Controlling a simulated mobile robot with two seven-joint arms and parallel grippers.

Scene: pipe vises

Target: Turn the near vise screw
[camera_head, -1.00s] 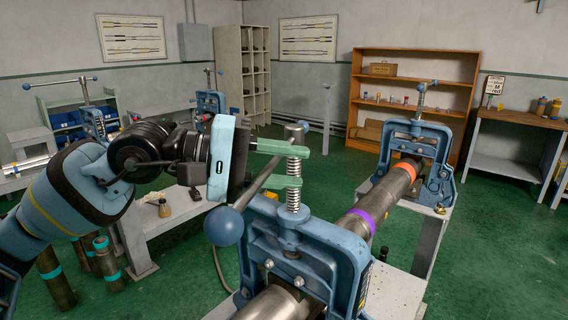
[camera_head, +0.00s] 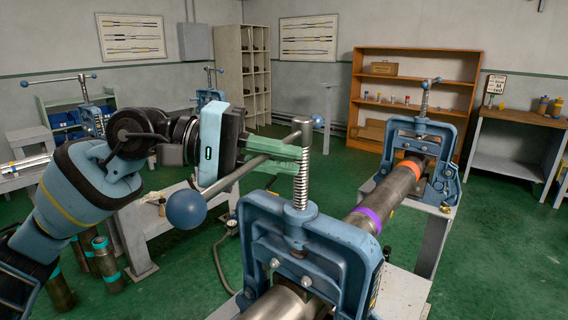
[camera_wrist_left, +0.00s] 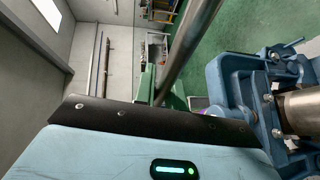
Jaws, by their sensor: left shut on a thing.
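The near vise (camera_head: 340,244) is a blue frame clamped over a grey pipe (camera_head: 284,304). Its threaded screw (camera_head: 301,182) stands upright from the top. A grey handle bar (camera_head: 237,174) crosses the screw head, with a large blue ball (camera_head: 186,210) on its near left end and another ball at the far end. My left gripper (camera_head: 272,150) has its green fingers shut on the bar, between the large ball and the screw. In the left wrist view the bar (camera_wrist_left: 189,48) runs up from the green fingers, and the vise (camera_wrist_left: 232,88) is at right. My right gripper is not in view.
A second blue vise (camera_head: 447,140) holds the pipe farther back, beyond purple and orange bands. Benches with other vises stand at left behind my arm. Upright pipes (camera_head: 104,260) stand on the floor at lower left. Green floor is open beyond the vise.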

